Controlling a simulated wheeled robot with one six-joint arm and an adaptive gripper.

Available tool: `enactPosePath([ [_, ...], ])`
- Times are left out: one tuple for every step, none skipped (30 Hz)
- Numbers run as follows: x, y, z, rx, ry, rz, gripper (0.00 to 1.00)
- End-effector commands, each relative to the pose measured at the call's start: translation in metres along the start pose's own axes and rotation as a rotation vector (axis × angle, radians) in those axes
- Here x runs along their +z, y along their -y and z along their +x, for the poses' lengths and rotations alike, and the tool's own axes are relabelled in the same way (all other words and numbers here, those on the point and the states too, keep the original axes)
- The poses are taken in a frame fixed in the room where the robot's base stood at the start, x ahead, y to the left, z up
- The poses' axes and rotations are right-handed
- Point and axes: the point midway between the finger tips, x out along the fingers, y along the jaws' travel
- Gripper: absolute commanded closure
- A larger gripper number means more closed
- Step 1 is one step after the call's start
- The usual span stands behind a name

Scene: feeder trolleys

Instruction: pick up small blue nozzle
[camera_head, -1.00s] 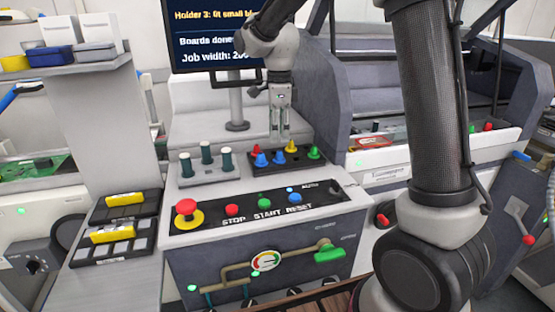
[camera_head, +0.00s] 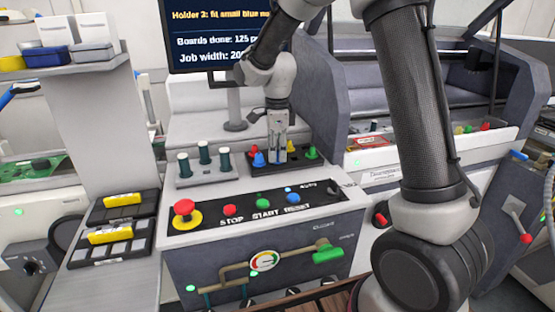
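A dark nozzle tray (camera_head: 262,171) holds small cone-shaped nozzles in several colours. A blue nozzle (camera_head: 259,160) stands at the left front of the tray, clear of my fingers. A second blue nozzle stood just right of it in the earlier view; that spot is now covered by my gripper (camera_head: 277,160). My gripper points straight down, with its fingers low over the middle of the tray. I cannot tell whether the fingers are open or shut on that hidden nozzle.
Red (camera_head: 253,149), yellow (camera_head: 291,146) and green (camera_head: 312,152) nozzles stand close around my fingers. A rack with dark-green, white-topped posts (camera_head: 204,153) is on the left. A button panel (camera_head: 250,212) lies in front; a monitor (camera_head: 205,40) stands behind.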

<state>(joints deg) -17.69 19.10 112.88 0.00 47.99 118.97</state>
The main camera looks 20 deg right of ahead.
Motion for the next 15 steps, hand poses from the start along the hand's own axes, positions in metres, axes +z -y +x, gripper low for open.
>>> enactPosePath([
  [0.000, 0.000, 0.000, 0.001, 0.000, 0.000, 1.00],
  [0.000, 0.000, 0.000, 0.001, 0.000, 0.000, 1.00],
  [0.000, 0.000, 0.000, 0.001, 0.000, 0.000, 1.00],
  [0.000, 0.000, 0.000, 0.001, 0.000, 0.000, 1.00],
  [0.000, 0.000, 0.000, 0.001, 0.000, 0.000, 1.00],
  [0.000, 0.000, 0.000, 0.001, 0.000, 0.000, 1.00],
  [0.000, 0.000, 0.000, 0.001, 0.000, 0.000, 1.00],
  [0.000, 0.000, 0.000, 0.001, 0.000, 0.000, 1.00],
  [0.000, 0.000, -0.001, 0.000, 0.000, 0.000, 1.00],
  [0.000, 0.000, -0.002, 0.000, 0.000, 0.000, 1.00],
  [0.000, 0.000, -0.005, -0.001, 0.001, 0.000, 1.00],
  [0.000, 0.001, -0.009, -0.001, 0.001, 0.000, 1.00],
  [0.000, 0.001, -0.014, -0.002, 0.001, 0.000, 1.00],
  [0.001, 0.001, -0.019, -0.003, 0.002, 0.000, 1.00],
  [0.000, 0.001, -0.028, -0.003, 0.002, 0.000, 1.00],
])
